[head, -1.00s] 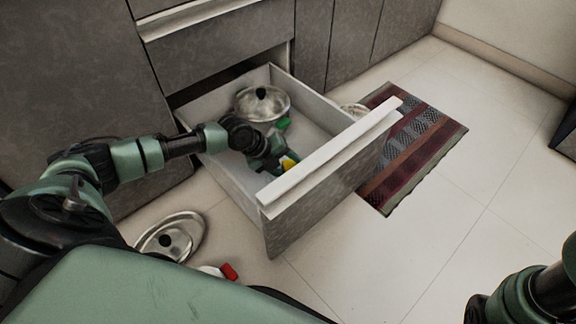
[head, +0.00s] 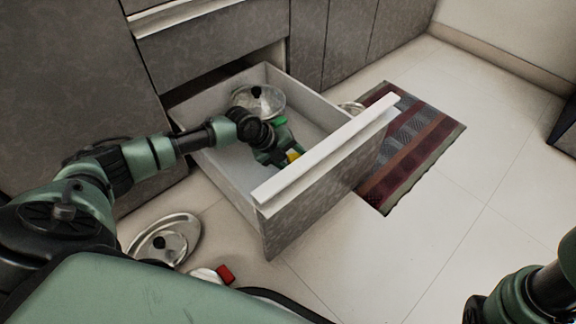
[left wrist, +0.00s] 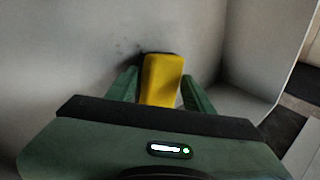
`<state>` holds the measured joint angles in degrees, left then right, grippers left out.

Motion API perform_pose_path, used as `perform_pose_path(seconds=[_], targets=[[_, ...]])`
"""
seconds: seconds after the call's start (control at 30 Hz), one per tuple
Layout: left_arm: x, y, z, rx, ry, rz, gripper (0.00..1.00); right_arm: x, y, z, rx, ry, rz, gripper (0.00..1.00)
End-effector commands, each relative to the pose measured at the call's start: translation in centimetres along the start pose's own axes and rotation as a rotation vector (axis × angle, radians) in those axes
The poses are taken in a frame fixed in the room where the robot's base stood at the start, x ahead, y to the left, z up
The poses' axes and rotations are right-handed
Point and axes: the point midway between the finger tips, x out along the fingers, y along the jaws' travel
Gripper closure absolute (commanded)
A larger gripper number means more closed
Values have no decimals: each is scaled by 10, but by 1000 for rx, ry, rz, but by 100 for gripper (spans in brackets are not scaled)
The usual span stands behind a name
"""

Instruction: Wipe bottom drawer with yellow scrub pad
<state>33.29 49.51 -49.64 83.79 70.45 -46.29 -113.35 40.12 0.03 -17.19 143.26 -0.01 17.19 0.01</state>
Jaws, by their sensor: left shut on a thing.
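The bottom drawer (head: 226,180) is pulled out, with grey walls and a white top edge along its front. My left gripper (head: 290,157) is inside it, near the front panel. It is shut on the yellow scrub pad (left wrist: 162,80), which shows between both fingers in the left wrist view. Only a small yellow part of the pad (head: 293,155) shows in the head view. Dark stain marks (left wrist: 125,52) lie on the pale drawer surface beside the pad. I cannot tell whether the pad touches it. My right arm shows at the lower right, but its gripper is out of view.
Another lid (head: 166,240) and a red-capped item (head: 224,274) lie on the floor at the left. A striped rug (head: 412,150) lies right of the drawer. The right floor is clear.

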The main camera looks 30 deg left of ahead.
Motion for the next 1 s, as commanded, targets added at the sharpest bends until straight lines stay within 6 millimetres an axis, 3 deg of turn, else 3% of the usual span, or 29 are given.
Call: perform_pose_path(seconds=[0.47, 1.0], targets=[[1, 4, 18, -2, -1, 1, 80, -14, -3, -4, 0, -1, 0, 32], [-22, 33, 3, -1, 1, 4, 81, 10, 2, 4, 0, -2, 0, 32]])
